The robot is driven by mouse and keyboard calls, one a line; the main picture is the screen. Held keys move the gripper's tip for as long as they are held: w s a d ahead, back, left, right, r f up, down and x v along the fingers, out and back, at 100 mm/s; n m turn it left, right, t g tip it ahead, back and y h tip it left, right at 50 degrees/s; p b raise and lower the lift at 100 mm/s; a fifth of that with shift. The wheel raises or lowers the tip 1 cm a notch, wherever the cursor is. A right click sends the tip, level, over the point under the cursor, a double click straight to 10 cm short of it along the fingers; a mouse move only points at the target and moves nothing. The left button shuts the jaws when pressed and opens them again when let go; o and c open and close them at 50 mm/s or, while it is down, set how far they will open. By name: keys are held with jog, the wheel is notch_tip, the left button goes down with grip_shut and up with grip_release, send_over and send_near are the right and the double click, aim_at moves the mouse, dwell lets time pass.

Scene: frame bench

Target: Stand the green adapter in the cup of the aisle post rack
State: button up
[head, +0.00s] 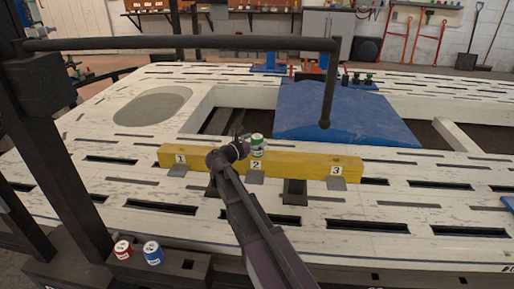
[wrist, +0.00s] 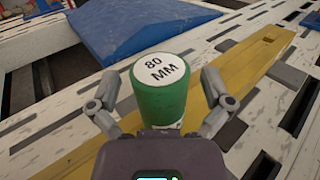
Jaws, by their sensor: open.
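The green adapter (head: 257,144) has a white top and stands upright on the yellow beam, by the label 2. In the wrist view the adapter (wrist: 160,98) sits between my gripper's two fingers, its top reading "80 MM". My gripper (head: 243,145) is open around it; I cannot tell whether a finger touches it. A dark rack (head: 200,270) stands by the black post at the lower left, with a red adapter (head: 123,250) and a blue adapter (head: 153,253) on it. A dark spot to their right may be a cup, too small to tell.
The yellow beam (head: 310,166) lies across the slotted white frame (head: 400,205), with labels 1, 2 and 3. A blue ramp-like panel (head: 340,112) lies behind it. A black post (head: 50,130) and a black overhead bar (head: 180,43) stand at the left and across the top.

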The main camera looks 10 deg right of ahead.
dwell(0.4)
jog(key=c, duration=1.3)
jog(key=shift+r, duration=0.1)
notch_tip(320, 180, up, 10)
jog(key=p, duration=1)
jog(key=shift+d, duration=0.15)
